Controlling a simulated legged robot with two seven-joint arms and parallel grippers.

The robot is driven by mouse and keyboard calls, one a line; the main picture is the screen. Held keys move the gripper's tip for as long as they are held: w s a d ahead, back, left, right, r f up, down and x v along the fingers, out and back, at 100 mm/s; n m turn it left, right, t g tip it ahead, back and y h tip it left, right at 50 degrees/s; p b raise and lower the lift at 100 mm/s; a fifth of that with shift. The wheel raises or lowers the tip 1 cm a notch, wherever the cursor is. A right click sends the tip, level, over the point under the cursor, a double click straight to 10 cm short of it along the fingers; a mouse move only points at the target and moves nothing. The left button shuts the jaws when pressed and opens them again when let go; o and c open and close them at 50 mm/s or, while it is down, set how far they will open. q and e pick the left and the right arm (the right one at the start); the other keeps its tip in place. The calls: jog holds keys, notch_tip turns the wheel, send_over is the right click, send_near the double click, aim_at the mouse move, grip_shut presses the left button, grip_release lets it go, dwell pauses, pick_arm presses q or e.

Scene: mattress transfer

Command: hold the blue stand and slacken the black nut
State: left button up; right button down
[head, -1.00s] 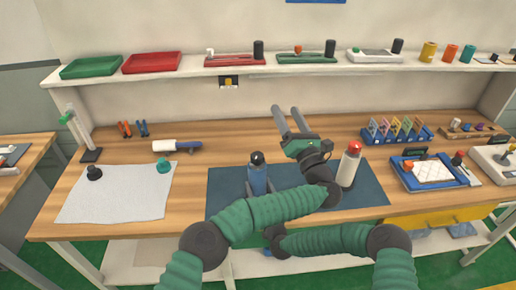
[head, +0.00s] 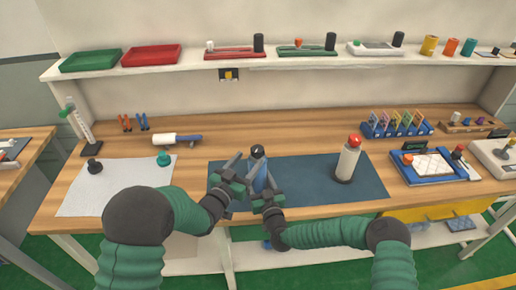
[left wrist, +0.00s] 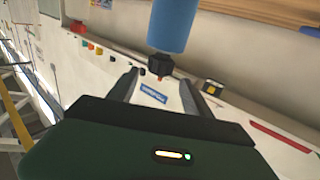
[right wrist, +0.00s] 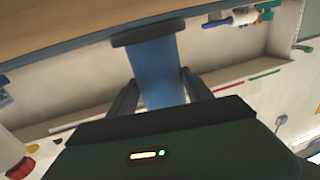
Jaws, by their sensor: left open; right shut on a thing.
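My left gripper (head: 243,172) is open at the left of the stand's upper part. In the left wrist view the nut (left wrist: 160,66) lies in the gap between the open fingers, with the blue body (left wrist: 172,25) past it. I cannot tell whether a finger touches the nut.
A white bottle with a red cap (head: 347,163) stands on the mat to the right. A white cloth (head: 120,190) with a black and a teal piece lies at the left. A blue rack (head: 397,128) and a blue tray (head: 432,168) stand at the right.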

aim_at(256, 154)
pick_arm(q)
jog(key=x, duration=0.7)
pick_arm(e)
jog(key=shift+r, duration=0.1)
pick_arm(q)
jog(key=shift+w+d, duration=0.1)
jog(key=shift+w, duration=0.1)
pick_arm(e)
jog(key=shift+a, duration=0.1)
pick_arm(q)
grip_shut()
jog(key=shift+n+t+y, duration=0.8)
jog(key=shift+n+y, duration=0.5)
jog(key=shift+y, duration=0.6)
